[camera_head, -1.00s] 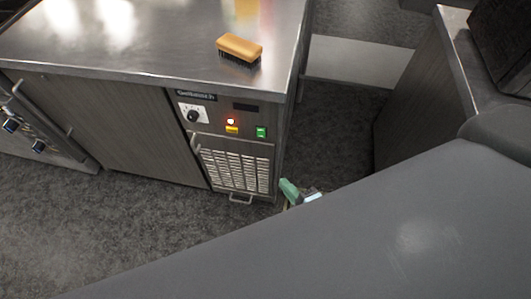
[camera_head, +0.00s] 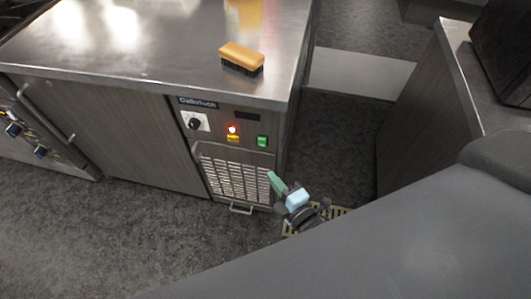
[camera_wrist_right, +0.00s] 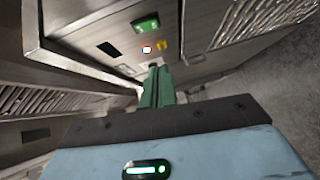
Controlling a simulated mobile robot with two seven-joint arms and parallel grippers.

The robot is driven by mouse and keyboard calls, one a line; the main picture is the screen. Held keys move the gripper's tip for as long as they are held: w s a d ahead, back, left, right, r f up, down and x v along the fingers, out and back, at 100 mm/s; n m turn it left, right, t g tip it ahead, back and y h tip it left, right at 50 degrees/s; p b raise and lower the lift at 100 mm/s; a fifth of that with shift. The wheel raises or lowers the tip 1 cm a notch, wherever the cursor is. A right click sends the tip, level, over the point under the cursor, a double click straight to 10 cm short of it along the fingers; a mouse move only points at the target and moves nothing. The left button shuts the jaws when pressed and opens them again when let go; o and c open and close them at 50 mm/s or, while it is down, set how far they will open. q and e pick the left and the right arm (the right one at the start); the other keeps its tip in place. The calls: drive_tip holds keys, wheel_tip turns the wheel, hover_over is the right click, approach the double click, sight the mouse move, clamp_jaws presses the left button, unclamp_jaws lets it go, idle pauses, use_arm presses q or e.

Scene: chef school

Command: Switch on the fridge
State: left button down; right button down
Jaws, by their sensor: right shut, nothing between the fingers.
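The fridge (camera_head: 125,130) is a dark under-counter unit with a steel top. Its control panel has a dial (camera_head: 194,123), a lit orange-red lamp (camera_head: 232,129), a yellow label below the lamp, a dark display (camera_head: 246,115) and a green switch (camera_head: 262,141). The green switch also shows in the right wrist view (camera_wrist_right: 146,24), above the fingers. My right gripper (camera_head: 270,176) has green fingers, is shut and empty, and is in front of the vent grille, below the green switch. In the wrist view its fingers (camera_wrist_right: 157,72) point at the panel, apart from the switch. My left gripper is not in view.
A wooden brush (camera_head: 242,57) lies on the steel top near its right end. Another steel counter (camera_head: 452,75) stands at the right, with a floor gap (camera_head: 335,140) between. A floor grate (camera_head: 338,211) lies below my right gripper. My own arm fills the lower right.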

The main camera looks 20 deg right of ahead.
approach(258, 145)
drive_tip(key=w+a, duration=0.2)
drive_tip(key=a, duration=0.1)
drive_tip(key=shift+w+d+f, duration=0.1)
drive_tip(key=shift+w+d, duration=0.2)
drive_tip(key=shift+w, duration=0.3)
drive_tip(key=shift+w+d+f, duration=0.1)
drive_tip(key=shift+w+d, duration=0.25)
drive_tip(key=shift+w, duration=0.25)
drive_tip(key=shift+w+d+f, duration=0.1)
drive_tip(key=shift+w+d, duration=0.2)
drive_tip(key=shift+w, duration=0.35)
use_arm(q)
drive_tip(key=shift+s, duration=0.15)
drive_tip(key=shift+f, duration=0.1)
use_arm(e)
drive_tip(key=shift+w+d+f+b, duration=0.15)
drive_tip(key=shift+f+b, duration=0.15)
drive_tip(key=shift+b, duration=0.2)
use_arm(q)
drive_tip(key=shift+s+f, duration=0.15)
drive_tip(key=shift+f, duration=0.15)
use_arm(e)
drive_tip(key=shift+r, duration=0.25)
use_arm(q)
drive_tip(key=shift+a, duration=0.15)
use_arm(e)
drive_tip(key=shift+f, duration=0.1)
